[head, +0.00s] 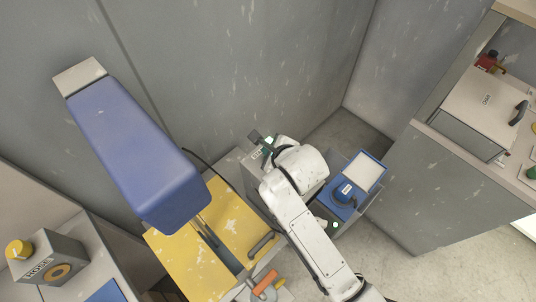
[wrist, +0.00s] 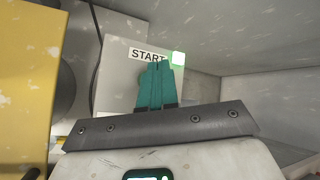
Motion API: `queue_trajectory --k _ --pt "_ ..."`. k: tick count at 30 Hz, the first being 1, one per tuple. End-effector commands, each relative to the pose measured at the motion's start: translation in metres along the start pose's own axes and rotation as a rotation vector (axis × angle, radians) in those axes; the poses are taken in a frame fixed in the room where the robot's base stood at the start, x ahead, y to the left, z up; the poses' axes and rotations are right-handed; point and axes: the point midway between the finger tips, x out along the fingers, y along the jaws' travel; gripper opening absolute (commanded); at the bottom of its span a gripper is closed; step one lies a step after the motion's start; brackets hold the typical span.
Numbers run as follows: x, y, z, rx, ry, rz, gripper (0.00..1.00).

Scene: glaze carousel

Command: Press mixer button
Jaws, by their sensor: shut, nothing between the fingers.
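The mixer (head: 138,150) has a big blue head over a yellow base on the left in the head view. A light grey control box (wrist: 117,72) labelled START stands beside it in the wrist view, with a lit green lamp (wrist: 178,58) at the label's right end. My gripper (wrist: 157,66) has its teal fingers shut and empty, pointing at the box face just below the label. A dark round edge, likely the button (wrist: 148,75), shows behind the fingers and is mostly hidden. I cannot tell whether the fingertips touch it. In the head view my gripper (head: 264,143) is at the box.
A blue device (head: 345,192) with a white pad stands right of my arm. A box labelled HOSE (head: 45,258) with a yellow knob is at the lower left. A grey cabinet (head: 470,125) is at the right. Grey walls close in behind the control box.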

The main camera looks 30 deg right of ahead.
Motion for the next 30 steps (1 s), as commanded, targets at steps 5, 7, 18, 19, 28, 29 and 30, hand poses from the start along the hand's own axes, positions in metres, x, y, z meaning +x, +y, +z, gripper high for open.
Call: queue_trajectory --k 5,7,18,19,28,29,30 --pt "-0.015 -0.011 0.011 0.0 -0.001 -0.001 0.0" --pt "-0.02 -0.015 0.015 0.0 -0.001 -0.001 0.0" --pt "-0.03 -0.022 0.022 0.0 0.0 0.0 0.0" --pt "-0.03 -0.022 0.022 0.0 0.0 0.0 0.0" --pt "-0.03 -0.022 0.022 0.0 0.0 0.0 0.0" --pt "-0.03 -0.022 0.022 0.0 0.0 0.0 0.0" --pt "-0.03 -0.022 0.022 0.0 0.0 0.0 0.0"
